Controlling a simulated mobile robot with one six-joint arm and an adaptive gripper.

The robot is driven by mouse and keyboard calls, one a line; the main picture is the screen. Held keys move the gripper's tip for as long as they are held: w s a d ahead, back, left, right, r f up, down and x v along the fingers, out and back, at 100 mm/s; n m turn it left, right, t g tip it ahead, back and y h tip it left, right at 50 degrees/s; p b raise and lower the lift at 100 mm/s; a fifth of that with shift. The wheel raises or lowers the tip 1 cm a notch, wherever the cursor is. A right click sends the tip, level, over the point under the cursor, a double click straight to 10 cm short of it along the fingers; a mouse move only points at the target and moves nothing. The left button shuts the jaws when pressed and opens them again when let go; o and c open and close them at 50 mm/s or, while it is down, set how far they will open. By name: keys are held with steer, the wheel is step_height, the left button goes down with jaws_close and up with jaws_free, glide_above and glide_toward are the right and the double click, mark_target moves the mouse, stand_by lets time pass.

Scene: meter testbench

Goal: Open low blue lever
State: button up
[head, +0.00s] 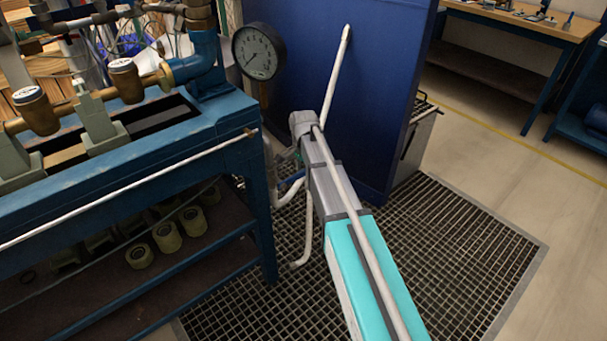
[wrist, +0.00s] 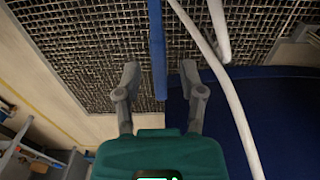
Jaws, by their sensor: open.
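The low blue lever (head: 291,179) shows in the head view as a short blue piece among the white pipes, partly hidden by my arm. In the wrist view a long narrow blue bar (wrist: 157,45), seemingly this lever, runs down from the top edge. Its lower end lies between the two fingers of my gripper (wrist: 160,78). The gripper is open, with a visible gap on each side of the bar. Whether a finger touches it, and how deep it sits, I cannot tell. In the head view my arm mostly hides the gripper.
White pipes (wrist: 232,100) run close to the right finger in the wrist view. A blue panel (head: 300,70) stands behind my arm, with a round gauge (head: 258,51) to its left. The blue bench (head: 130,160) is at left. Floor grating (head: 450,250) lies below.

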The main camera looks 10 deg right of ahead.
steer(key=shift+f, duration=0.15)
jaws_close()
stand_by(0.4)
